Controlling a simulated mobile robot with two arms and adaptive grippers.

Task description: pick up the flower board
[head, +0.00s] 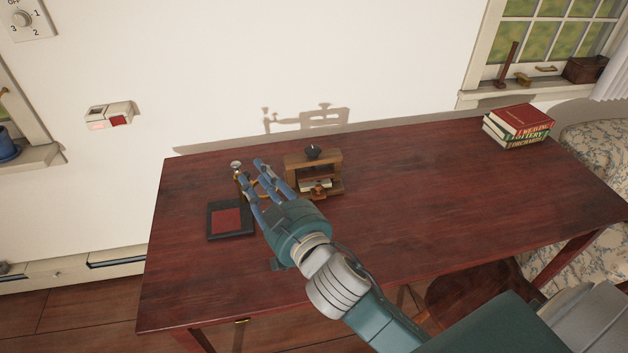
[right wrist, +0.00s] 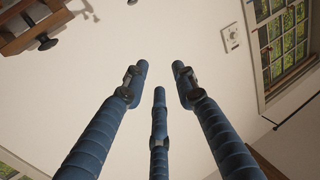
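No flower pattern shows clearly, so I cannot tell for sure which thing is the flower board. A flat dark board with a red panel (head: 229,221) lies on the left part of the table. A small wooden frame (head: 330,160) with a dark knob on top stands to its right. My right gripper (head: 257,170) reaches over the table between them, its blue fingers spread and partly hiding a brass piece with a pale knob (head: 236,165). The right wrist view shows the same fingers (right wrist: 159,78) apart, with nothing between them. My left gripper is not in view.
The dark red table (head: 430,200) is clear in the middle and along the front. Several stacked books (head: 520,120) lie at its back right. A wall stands behind it. A chair (head: 475,290) is at the front right. Wooden parts (right wrist: 30,28) show in the right wrist view.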

